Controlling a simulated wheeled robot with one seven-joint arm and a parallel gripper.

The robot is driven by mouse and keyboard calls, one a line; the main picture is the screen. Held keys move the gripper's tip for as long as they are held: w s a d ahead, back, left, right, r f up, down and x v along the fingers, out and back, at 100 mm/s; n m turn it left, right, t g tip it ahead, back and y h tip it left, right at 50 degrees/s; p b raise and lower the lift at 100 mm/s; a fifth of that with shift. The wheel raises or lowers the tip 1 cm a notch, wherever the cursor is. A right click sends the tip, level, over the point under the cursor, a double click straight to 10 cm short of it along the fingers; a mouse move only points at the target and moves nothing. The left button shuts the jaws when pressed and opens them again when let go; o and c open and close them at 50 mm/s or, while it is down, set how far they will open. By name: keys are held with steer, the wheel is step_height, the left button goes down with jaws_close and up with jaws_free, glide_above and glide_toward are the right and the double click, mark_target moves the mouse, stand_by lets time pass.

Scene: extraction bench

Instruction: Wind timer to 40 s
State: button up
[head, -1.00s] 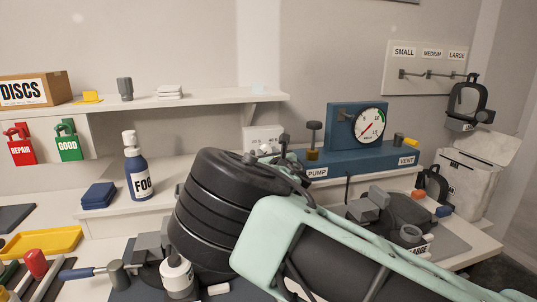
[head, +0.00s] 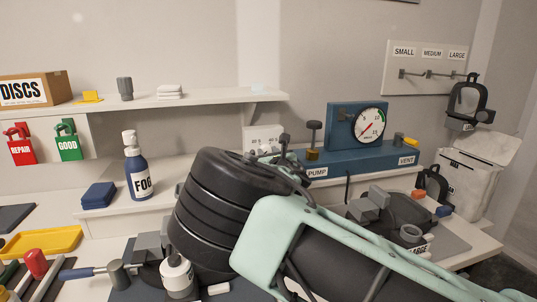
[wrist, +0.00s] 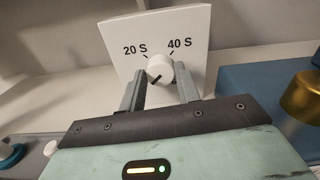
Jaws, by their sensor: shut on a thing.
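The timer is a white upright plate (wrist: 190,25) with a round white knob (wrist: 163,66). In the wrist view "20 S" is printed at upper left of the knob and "40 S" at upper right. A dark pointer mark on the knob points to the lower left, away from both labels. My gripper (wrist: 159,86) is shut on the knob, one finger at each side. In the head view the timer (head: 262,134) stands on the back shelf behind my arm, which hides its lower part and the gripper's hold.
The blue pump base (head: 340,160) with its gauge (head: 369,124) is just right of the timer; its brass knob (wrist: 302,94) shows in the wrist view. The fog bottle (head: 138,172) stands to the left. A shelf (head: 205,103) runs above left.

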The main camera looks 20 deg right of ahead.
stand_by(0.3)
steer(key=o, duration=1)
steer(key=s+b, duration=0.3)
steer(key=s, duration=1.4)
steer(key=shift+s, duration=0.25)
